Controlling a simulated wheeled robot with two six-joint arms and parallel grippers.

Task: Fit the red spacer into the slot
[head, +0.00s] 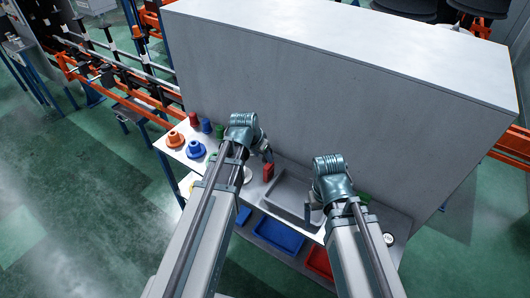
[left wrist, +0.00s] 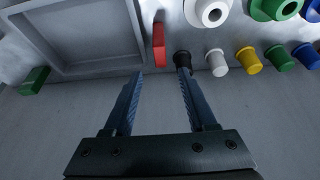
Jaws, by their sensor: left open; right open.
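The red spacer (head: 268,172) is a small upright block on the bench, beside the left end of the grey recessed tray. It also shows in the left wrist view (left wrist: 158,45), just beyond my fingertips. My left gripper (head: 267,155) is open and empty, close to the spacer. In the left wrist view, its fingers (left wrist: 160,73) are spread apart, with the spacer's near end in line with the gap. My right gripper (head: 312,212) is open at the tray's front right; its fingers show only small. I cannot pick out the slot.
The grey tray (left wrist: 85,68) looks empty. A green block (left wrist: 34,80) lies beyond it. A black peg (left wrist: 182,59) is near my left gripper's fingertip, beside several coloured pegs and flanged spindles. A tall grey panel (head: 340,90) closes off the bench's back.

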